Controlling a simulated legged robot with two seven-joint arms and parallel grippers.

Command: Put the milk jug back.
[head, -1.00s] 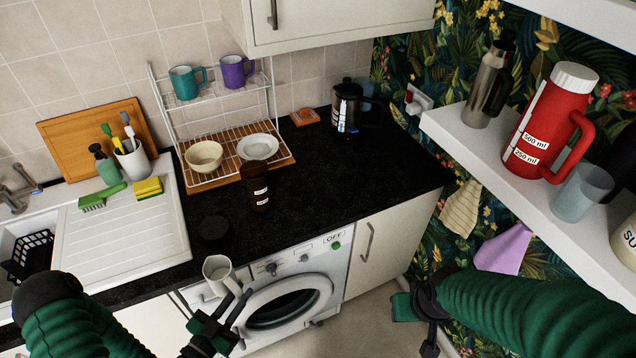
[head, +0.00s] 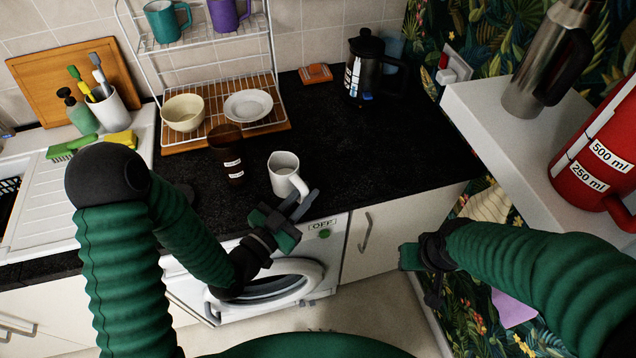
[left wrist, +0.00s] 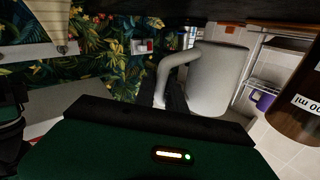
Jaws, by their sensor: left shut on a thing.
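The white milk jug (head: 281,170) is in the head view, over the front part of the black worktop, roughly upright with its handle towards me. My left gripper (head: 296,206) is shut on its handle. I cannot tell whether the jug's base touches the worktop. In the left wrist view the jug (left wrist: 217,78) and its handle show large, just beyond the gripper. My right gripper (head: 420,268) hangs empty at the right, below the shelf and apart from the jug; its finger opening is unclear.
A brown tumbler (head: 228,155) stands just left of the jug. Behind are the dish rack (head: 205,88) with bowl and plate, and a black cafetiere (head: 366,68). A shelf (head: 490,130) at right bears a steel flask (head: 545,62) and red jug (head: 598,158). The worktop's right side is clear.

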